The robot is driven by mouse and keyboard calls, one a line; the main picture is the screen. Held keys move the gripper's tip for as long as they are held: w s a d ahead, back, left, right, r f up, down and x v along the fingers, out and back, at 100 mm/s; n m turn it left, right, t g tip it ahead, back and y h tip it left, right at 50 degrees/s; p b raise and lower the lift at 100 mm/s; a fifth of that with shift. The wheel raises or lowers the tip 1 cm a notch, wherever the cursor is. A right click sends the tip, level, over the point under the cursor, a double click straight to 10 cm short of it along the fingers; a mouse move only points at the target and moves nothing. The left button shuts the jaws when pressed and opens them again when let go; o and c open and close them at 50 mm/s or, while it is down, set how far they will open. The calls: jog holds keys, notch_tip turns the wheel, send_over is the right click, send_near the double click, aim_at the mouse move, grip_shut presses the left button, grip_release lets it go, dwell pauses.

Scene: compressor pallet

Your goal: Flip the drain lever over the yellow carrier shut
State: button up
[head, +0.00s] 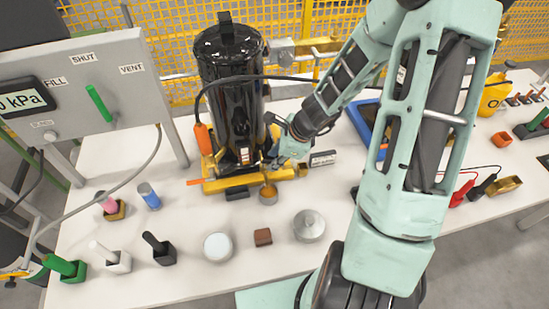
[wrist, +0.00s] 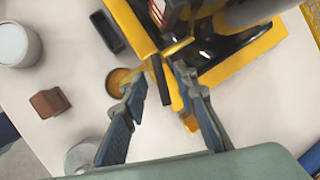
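A black upright cylinder (head: 232,85) stands in the yellow carrier (head: 225,184) on the table. The carrier's front edge also shows in the wrist view (wrist: 132,22). A small brass-yellow bar (wrist: 178,46), which looks like the drain lever, sticks out over the carrier just beyond my fingertips. Its exact angle is unclear, and in the head view my gripper hides that area. A brass cup (wrist: 120,80) stands in front of the carrier, also in the head view (head: 268,194). My gripper (wrist: 158,82) is open, its fingers apart above the carrier's edge, holding nothing that I can see.
A white tin (head: 217,247), a brown block (head: 263,237) and a metal canister (head: 309,225) stand in front. A grey panel (head: 75,85) with a green lever is at left. An orange-ended black hose (head: 203,138) hangs beside the cylinder.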

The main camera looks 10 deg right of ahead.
jog(key=shift+c, duration=0.4)
grip_shut()
jog(key=shift+r, duration=0.1)
jog(key=shift+w+d+r+n+p, duration=0.1)
jog(key=shift+w+n+p, duration=0.1)
jog(key=shift+n+p, duration=0.35)
jog(key=shift+w+d+n+g+y, duration=0.1)
jog(key=shift+w+n+g+y, duration=0.2)
jog(key=shift+n, duration=0.45)
jog(key=shift+w+n+g+y, duration=0.1)
jog(key=shift+n+g+y, duration=0.1)
jog(key=shift+n+g, duration=0.35)
jog(key=shift+o, duration=0.4)
grip_release()
